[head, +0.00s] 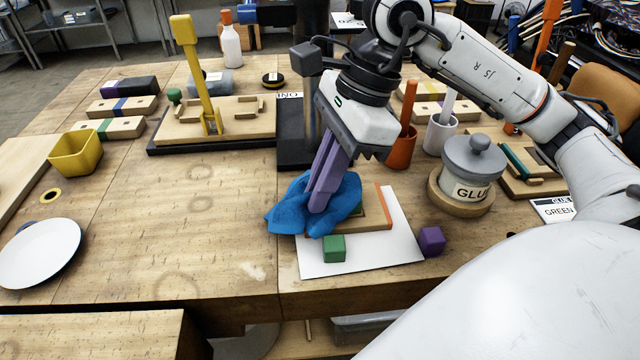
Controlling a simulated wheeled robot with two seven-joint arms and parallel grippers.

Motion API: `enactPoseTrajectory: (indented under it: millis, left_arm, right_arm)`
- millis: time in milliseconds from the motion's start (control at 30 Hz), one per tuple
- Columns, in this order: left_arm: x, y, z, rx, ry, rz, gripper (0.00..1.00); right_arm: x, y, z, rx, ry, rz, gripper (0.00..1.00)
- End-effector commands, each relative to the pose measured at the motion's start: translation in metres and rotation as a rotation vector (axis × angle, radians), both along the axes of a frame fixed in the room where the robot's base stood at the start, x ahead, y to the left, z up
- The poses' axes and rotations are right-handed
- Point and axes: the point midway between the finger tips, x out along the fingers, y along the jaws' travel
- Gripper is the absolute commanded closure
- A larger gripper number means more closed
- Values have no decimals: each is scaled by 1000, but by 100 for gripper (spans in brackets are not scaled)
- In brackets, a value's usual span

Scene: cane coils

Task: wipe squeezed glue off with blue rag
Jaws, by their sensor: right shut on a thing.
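My right gripper (324,190) comes down from above with its purple fingers shut on the blue rag (342,198). The bunched rag lies over the left part of a wooden piece with an orange edge (384,207) on a white sheet (385,256). The rag hides much of that piece and the fingertips. I cannot make out any squeezed glue; the rag may cover it. A lidded glue pot (470,170) labelled GLUE stands on a round wooden base to the right. My left gripper is not in view.
A green cube (334,248) sits on the sheet's front part, and a purple cube (432,241) is by its right edge. Orange (400,148) and white (439,134) cups stand behind. A yellow bin (77,152) and white plate (40,252) are left. The table's left middle is clear.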

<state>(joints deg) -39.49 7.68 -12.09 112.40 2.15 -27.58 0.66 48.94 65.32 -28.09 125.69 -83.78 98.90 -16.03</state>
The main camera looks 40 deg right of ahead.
Motion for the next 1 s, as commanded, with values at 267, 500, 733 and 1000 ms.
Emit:
enactPoseTrajectory:
  millis: [267, 500, 733, 1000]
  left_arm:
    - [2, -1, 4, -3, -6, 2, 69]
    - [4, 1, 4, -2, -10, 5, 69]
    - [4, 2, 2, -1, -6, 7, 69]
    - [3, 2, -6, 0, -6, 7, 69]
  right_arm:
    - [0, -1, 0, -2, 2, -1, 79]
    - [0, -1, 1, -1, 2, -1, 39]
    - [0, 0, 1, -2, 2, 0, 38]
    - [0, 0, -7, -2, 2, 0, 38]
